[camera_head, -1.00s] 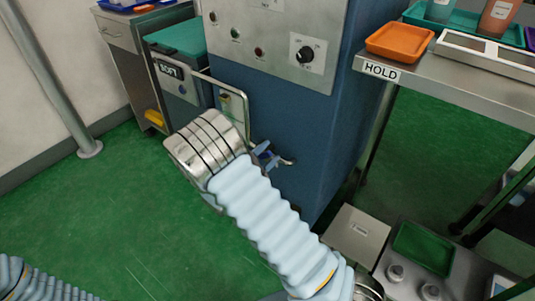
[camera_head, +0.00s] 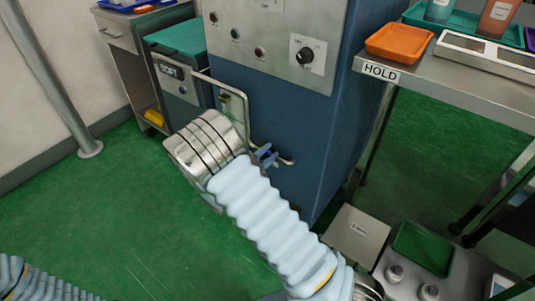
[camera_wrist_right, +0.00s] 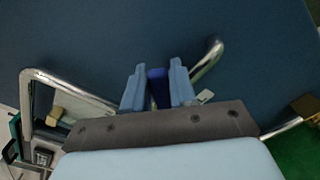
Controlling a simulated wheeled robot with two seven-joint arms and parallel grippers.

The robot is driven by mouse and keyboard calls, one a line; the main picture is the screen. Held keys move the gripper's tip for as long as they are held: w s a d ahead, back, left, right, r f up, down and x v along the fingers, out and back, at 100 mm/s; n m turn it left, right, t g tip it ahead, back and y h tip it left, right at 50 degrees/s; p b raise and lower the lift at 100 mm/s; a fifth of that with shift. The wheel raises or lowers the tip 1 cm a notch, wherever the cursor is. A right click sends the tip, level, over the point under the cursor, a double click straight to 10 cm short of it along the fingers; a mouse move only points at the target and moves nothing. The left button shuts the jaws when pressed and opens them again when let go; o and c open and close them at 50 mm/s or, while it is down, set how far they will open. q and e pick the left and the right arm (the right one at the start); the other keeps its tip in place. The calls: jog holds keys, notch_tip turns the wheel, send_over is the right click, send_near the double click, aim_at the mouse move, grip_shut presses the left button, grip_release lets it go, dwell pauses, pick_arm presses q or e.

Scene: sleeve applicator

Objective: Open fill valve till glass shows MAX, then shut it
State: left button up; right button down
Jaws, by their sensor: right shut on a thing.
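The fill valve's dark blue handle (camera_wrist_right: 158,88) stands between the two light blue fingers of my right gripper (camera_wrist_right: 157,86), which is shut on it. In the head view my right gripper (camera_head: 266,155) is at the front of the blue machine, low down, where a bent metal pipe (camera_head: 287,161) comes out. The level glass cannot be made out clearly; a metal loop (camera_head: 247,108) with a small tan piece behind it is beside the gripper, partly hidden by my wrist. The MAX mark is not readable. My left gripper is out of view; only its sleeved arm shows at bottom left.
The blue machine (camera_head: 345,130) has a grey control panel with a knob (camera_head: 305,55). A teal-topped bin (camera_head: 178,36) stands to its left. A metal shelf labelled HOLD (camera_head: 460,85) with an orange tray (camera_head: 400,43) is at right. Green floor is clear at left.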

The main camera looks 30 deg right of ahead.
jog(key=shift+w+a+r+n+p, duration=0.1)
jog(key=shift+w+r+n+p, duration=0.2)
jog(key=shift+n+p, duration=0.3)
jog(key=shift+w+a+r+n+p, duration=0.15)
jog(key=shift+r+n+p, duration=0.15)
jog(key=shift+n+p, duration=0.3)
jog(key=n+p, duration=0.1)
jog(key=w+n, duration=0.1)
jog(key=shift+a+r+n+p, duration=0.2)
jog(key=shift+r+n+p, duration=0.05)
jog(key=shift+n+p, duration=0.1)
jog(key=shift+w+a+n+p, duration=0.25)
jog(key=shift+w+n+p, duration=0.35)
jog(key=shift+n, duration=0.35)
jog(key=shift+w+a+n+p, duration=0.15)
jog(key=shift+w+n+p, duration=0.25)
jog(key=shift+n, duration=0.5)
jog(key=c, duration=1)
grip_release()
jog(key=shift+a, duration=0.1)
jog(key=b+v, duration=0.1)
jog(key=v, duration=1.2)
jog(key=shift+a, duration=0.3)
